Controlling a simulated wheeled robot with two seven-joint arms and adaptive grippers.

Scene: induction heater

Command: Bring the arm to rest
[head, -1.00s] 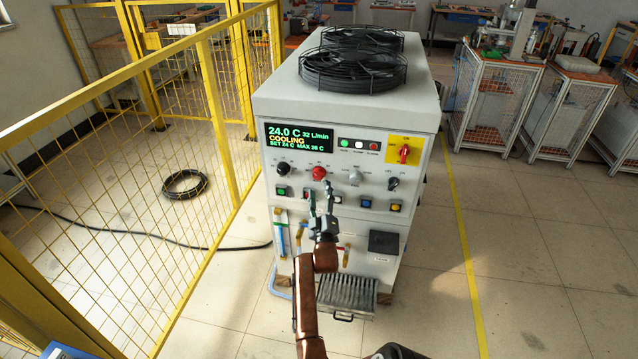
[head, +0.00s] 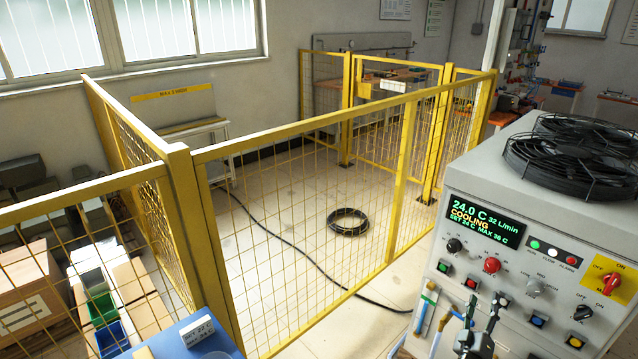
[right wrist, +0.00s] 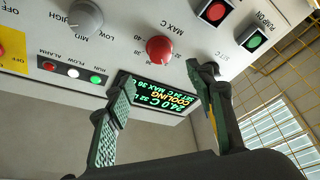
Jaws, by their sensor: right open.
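My right gripper (head: 483,312) is at the lower right of the head view, in front of the control panel of the white cooling unit (head: 478,187). Its two fingers are apart with nothing between them. In the right wrist view the open fingers (right wrist: 163,92) frame the lit display (right wrist: 160,95), with a red knob (right wrist: 158,48) beyond. The display (head: 483,222) reads 24.0 C, 32 L/min, COOLING, SET 24 C. Whether the fingertips touch the panel cannot be told. My left gripper is not in view.
A yellow mesh fence (head: 290,125) fills the middle and left. A black hose coil (head: 348,222) lies on the floor inside it. Two black fans (head: 570,165) sit on the unit's top. Cardboard boxes (head: 32,290) and a blue box (head: 190,338) are at lower left.

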